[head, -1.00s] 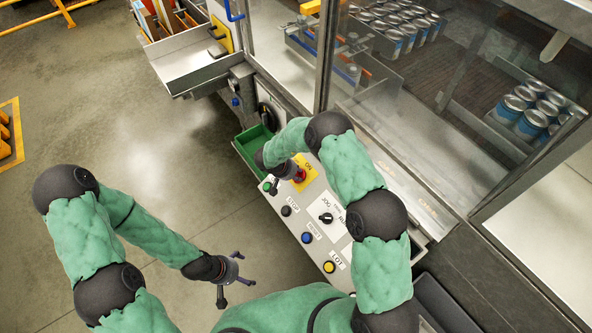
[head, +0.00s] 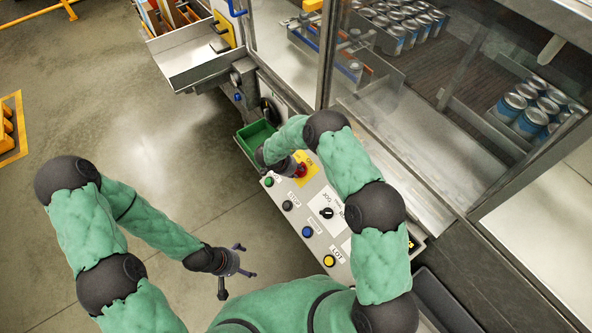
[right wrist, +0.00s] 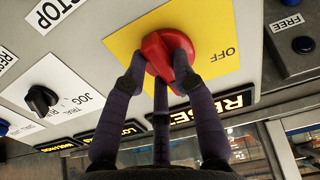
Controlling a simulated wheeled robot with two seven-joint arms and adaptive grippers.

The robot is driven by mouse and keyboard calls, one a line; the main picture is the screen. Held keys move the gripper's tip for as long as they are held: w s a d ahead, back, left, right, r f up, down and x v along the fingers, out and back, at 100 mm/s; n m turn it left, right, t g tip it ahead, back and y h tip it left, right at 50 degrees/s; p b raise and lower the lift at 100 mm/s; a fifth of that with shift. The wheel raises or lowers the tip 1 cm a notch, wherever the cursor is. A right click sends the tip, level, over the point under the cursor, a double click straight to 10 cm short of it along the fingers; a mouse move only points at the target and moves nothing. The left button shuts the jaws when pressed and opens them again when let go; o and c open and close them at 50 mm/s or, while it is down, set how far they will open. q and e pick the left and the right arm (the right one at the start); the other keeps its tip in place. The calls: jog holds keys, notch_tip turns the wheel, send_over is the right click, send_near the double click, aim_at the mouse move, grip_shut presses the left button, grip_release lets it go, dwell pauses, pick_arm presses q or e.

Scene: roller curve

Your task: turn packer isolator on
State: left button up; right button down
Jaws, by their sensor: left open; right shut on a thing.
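The packer isolator is a red rotary knob (right wrist: 163,45) on a yellow plate (right wrist: 225,22) in the right wrist view. The word OFF shows on the plate to the right of the knob. My right gripper (right wrist: 158,78) is shut on the knob, with fingers on both sides of its grip bar and one in the middle below. In the head view the red knob (head: 301,170) is partly hidden beside my right gripper (head: 284,167), and the yellow plate is partly covered. My left gripper (head: 238,270) is open and empty over the floor, left of the panel.
The sloping panel carries a black JOG selector (right wrist: 41,98), a blue button (head: 307,232), a yellow button (head: 329,260) and a green button (head: 268,182). A green bin (head: 256,134) sits beyond its far end. Glass guards with cans (head: 513,104) stand behind.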

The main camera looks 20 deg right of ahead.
jog(key=shift+a+m, duration=0.1)
jog(key=shift+m, duration=0.5)
jog(key=c, duration=1)
grip_release()
jog(key=v, duration=1.2)
jog(key=shift+f, duration=0.1)
